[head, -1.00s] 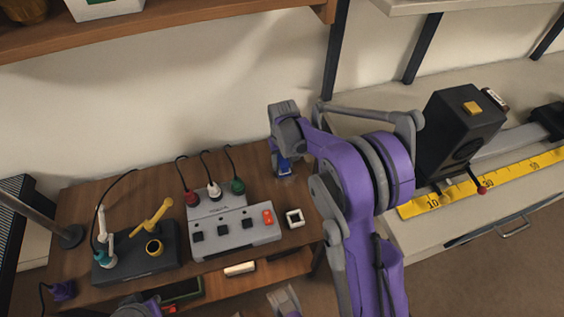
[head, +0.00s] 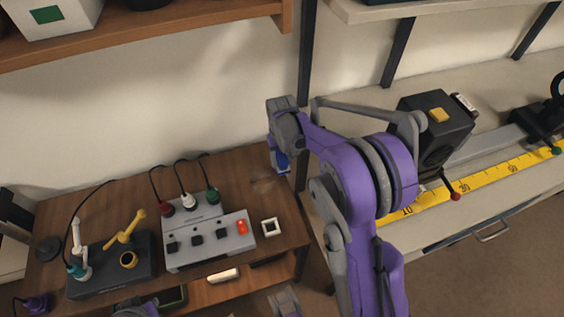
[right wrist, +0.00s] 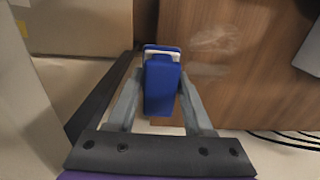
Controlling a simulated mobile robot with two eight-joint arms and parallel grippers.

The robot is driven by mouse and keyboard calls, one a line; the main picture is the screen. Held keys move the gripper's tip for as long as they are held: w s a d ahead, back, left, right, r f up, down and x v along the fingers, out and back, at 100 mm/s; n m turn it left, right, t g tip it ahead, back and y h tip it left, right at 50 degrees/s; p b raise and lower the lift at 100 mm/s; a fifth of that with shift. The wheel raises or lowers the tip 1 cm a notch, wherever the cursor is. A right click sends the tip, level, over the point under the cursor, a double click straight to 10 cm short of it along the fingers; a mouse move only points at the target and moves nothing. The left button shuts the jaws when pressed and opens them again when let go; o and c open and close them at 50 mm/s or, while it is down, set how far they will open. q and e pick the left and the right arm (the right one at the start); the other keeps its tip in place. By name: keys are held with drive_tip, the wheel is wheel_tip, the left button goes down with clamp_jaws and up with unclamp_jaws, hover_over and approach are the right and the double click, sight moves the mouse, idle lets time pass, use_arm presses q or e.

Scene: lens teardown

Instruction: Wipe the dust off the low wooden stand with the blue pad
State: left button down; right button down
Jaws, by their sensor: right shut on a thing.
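The low wooden stand (head: 235,167) is on the left in the head view. A faint pale dust smudge (head: 263,183) lies near its back right corner; it also shows in the right wrist view (right wrist: 215,40). My right gripper (head: 281,150) is shut on the blue pad (head: 281,163). The pad (right wrist: 162,88), with a white edge, is at the stand's side edge, beside the smudge. Whether it touches the wood cannot be told. Parts of my left arm (head: 135,308) show at the bottom edge; its jaws cannot be made out.
A grey switch box (head: 210,245) with red, white and green plugs stands on the stand. A small white square frame (head: 270,227) lies beside it. A dark base (head: 110,265) with small posts is at left. A bench with a yellow ruler (head: 480,183) is at right.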

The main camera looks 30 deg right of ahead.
sight(280, 157)
drive_tip(key=shift+a+r+p, duration=0.25)
drive_tip(key=shift+r+p, duration=0.2)
drive_tip(key=shift+r, duration=0.5)
drive_tip(key=shift+d+r+p, duration=0.1)
drive_tip(key=shift+r+p, duration=1.15)
drive_tip(key=shift+r, duration=0.75)
